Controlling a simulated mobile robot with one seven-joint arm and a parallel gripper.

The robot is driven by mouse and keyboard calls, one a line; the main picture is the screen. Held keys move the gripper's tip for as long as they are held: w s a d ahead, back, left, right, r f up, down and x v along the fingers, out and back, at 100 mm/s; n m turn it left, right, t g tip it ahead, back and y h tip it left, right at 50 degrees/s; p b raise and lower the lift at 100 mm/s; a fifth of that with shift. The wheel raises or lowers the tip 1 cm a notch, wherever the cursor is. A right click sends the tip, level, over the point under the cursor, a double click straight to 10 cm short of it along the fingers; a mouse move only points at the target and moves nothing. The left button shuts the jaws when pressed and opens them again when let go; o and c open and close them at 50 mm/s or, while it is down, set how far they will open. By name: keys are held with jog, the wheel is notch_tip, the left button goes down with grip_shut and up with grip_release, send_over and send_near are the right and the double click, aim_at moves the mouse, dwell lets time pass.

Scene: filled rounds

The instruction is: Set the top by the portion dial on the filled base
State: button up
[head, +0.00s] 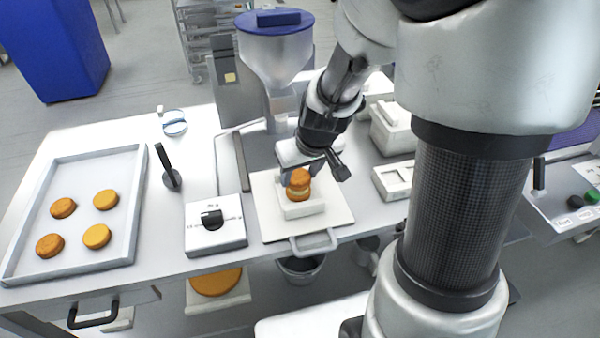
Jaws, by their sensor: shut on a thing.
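My gripper (306,170) is shut on an orange-brown round top (299,177). The top is right over the filled base (298,194), another orange-brown round with a pale greenish layer showing at its upper side. Whether the top touches the filling or hangs just above it, I cannot tell. The base stands on a small white block (302,211) on a white board (270,225). The fingers hide part of the top's right side. The portion dial (212,218) is a black knob on a white box left of the board. No round lies beside the dial.
A grey tray (135,205) with several orange rounds lies at the left. A hopper (275,60) with a blue lid stands behind the board. A black-handled tool (168,170) stands between tray and dial box. White containers (393,125) crowd the right.

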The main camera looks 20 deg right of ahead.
jog(key=shift+f+b, duration=0.75)
jog(key=shift+b, duration=0.05)
dwell(0.8)
jog(key=o, duration=1.3)
jog(key=shift+r+p, duration=2.75)
jog(key=shift+r, duration=0.75)
